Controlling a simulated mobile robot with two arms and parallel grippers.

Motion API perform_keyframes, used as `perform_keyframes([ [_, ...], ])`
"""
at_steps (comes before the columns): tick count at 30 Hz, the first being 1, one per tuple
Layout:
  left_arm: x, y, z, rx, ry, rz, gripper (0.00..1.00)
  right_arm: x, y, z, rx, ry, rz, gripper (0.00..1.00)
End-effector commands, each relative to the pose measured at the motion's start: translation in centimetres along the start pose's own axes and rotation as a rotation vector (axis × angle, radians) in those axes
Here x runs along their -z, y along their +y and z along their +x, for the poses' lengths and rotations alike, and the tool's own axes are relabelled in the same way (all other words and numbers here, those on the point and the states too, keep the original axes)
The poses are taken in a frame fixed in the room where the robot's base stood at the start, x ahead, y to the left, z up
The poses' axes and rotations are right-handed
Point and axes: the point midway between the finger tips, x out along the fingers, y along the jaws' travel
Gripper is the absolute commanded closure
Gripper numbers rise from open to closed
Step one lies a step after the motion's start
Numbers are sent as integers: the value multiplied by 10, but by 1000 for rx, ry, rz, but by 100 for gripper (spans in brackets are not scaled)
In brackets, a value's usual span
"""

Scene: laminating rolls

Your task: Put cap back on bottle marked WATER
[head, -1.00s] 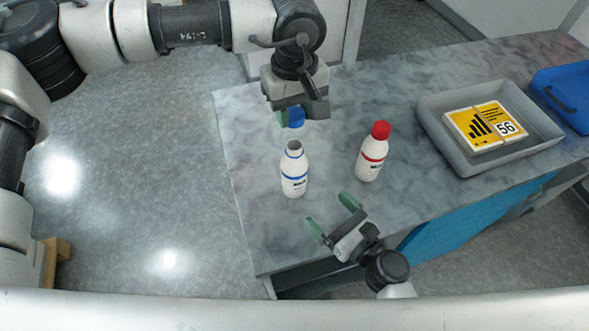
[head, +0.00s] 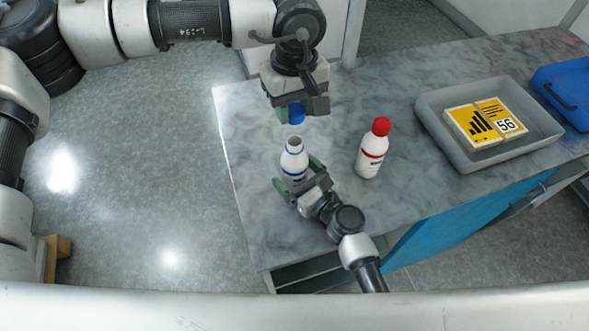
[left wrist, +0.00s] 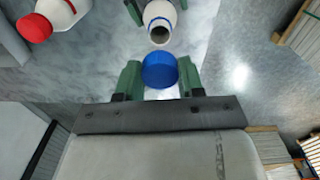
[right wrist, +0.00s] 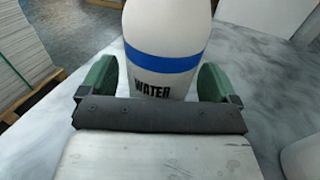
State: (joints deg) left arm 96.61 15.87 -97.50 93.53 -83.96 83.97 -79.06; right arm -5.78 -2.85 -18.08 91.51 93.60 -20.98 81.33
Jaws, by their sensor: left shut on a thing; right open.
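The white bottle with a blue band (head: 293,158) stands upright and uncapped on the table. In the right wrist view the bottle (right wrist: 165,50) reads WATER. My left gripper (head: 296,108) is shut on the blue cap (head: 296,114), held above and behind the bottle. In the left wrist view the blue cap (left wrist: 159,70) sits between the green fingertips, apart from the open bottle mouth (left wrist: 159,33). My right gripper (head: 300,178) is open, with its fingers on either side of the bottle's body. In the right wrist view a gap shows beside each finger (right wrist: 165,88).
A second white bottle with a red cap (head: 372,148) stands upright to the right. A grey tray (head: 432,118) holds yellow-labelled boxes (head: 485,123). A blue bin (head: 568,95) is at the far right. The marbled table (head: 250,215) is clear at front left.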

Motion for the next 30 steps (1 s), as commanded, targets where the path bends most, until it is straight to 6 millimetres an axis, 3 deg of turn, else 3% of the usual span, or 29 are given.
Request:
perform_keyframes([
  [11,0,0,0,0,0,0,84,0,0,5,-1,0,-1,9],
  [25,0,0,0,0,0,0,84,0,0,5,-1,0,-1,79],
  [30,0,0,6,1,0,0,83,0,0,5,-1,0,-1,81],
])
